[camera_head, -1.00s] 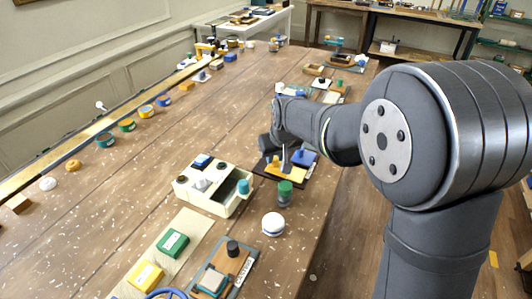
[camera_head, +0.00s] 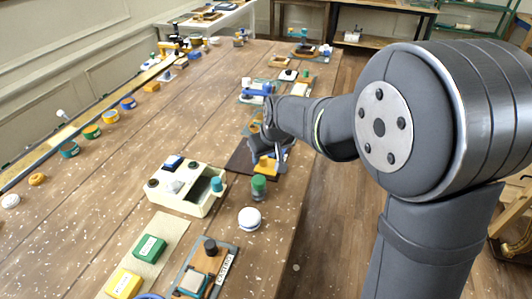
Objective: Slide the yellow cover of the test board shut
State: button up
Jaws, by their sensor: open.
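The test board appears to be the dark flat board (camera_head: 239,161) near the right edge of the table, mid-picture. A yellow piece (camera_head: 264,166), which looks like its cover, sits on it. My gripper (camera_head: 276,157) is low over the board, right at the yellow piece, and is open. The gripper and forearm hide the board's far part and much of the cover. I cannot tell whether a finger touches the cover or how far along the cover stands.
A cream box (camera_head: 186,188) with knobs stands left of the board. A green-topped jar (camera_head: 259,186) and a white round object (camera_head: 249,219) stand just in front. A blue device (camera_head: 257,90) lies beyond my gripper. The table's middle left is mostly clear.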

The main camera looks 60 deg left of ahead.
jog(key=v, duration=1.7)
jog(key=shift+d+r, duration=0.15)
jog(key=x, duration=1.7)
jog(key=shift+s+a, duration=0.15)
jog(key=shift+a, duration=0.15)
